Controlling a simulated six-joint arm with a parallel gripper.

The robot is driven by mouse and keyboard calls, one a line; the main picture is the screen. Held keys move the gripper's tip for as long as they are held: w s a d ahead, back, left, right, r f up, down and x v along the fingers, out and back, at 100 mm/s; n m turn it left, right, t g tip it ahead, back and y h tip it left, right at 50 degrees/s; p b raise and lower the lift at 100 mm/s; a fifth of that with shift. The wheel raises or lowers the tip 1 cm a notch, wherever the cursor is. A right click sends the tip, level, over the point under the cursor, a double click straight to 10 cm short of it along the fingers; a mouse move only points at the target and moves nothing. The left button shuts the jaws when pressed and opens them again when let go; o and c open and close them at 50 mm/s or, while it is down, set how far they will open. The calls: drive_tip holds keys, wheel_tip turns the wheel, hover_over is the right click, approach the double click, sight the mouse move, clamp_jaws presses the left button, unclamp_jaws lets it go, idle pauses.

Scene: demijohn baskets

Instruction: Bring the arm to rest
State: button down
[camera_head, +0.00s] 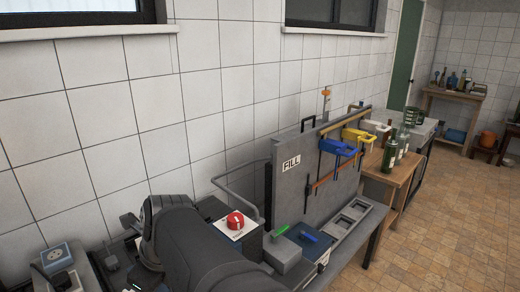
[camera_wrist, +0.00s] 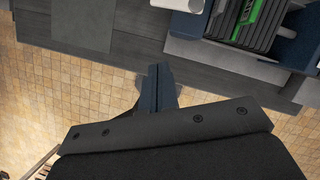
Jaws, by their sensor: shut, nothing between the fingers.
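My gripper (camera_wrist: 160,75) shows in the wrist view with its two dark fingers together and nothing between them. It points down over the edge of a dark grey bench (camera_wrist: 120,57), with tiled floor (camera_wrist: 60,100) on the near side. The gap between fingertips and bench is hard to judge. In the head view my dark grey arm (camera_head: 205,250) fills the lower left front; I cannot make out the gripper there.
A grey panel marked FILL (camera_head: 291,163) stands upright on the bench, with blue (camera_head: 338,147) and yellow (camera_head: 357,135) holders. A red knob (camera_head: 236,220) sits beside my arm. Bottles (camera_head: 390,150) stand on a wooden table (camera_head: 398,172). The floor (camera_head: 455,215) at right is clear.

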drive_tip(key=w+x, duration=0.1)
drive_tip(key=x, duration=0.6)
drive_tip(key=w+d+r+n+g+h, duration=0.1)
drive_tip(key=w+d+n+g, duration=0.3)
drive_tip(key=w+n, duration=0.5)
drive_tip(key=shift+d+r+n, duration=0.35)
drive_tip(key=shift+d+n, duration=0.5)
drive_tip(key=shift+n, duration=0.85)
drive_tip(key=shift+w, duration=0.1)
drive_tip(key=s+a+f+m+t, duration=0.1)
drive_tip(key=s+a+m+t, duration=0.1)
drive_tip(key=s+a+m, duration=0.2)
drive_tip(key=shift+s+f+m, duration=0.2)
drive_tip(key=shift+s+m, duration=0.9)
drive_tip(key=shift+s, duration=0.1)
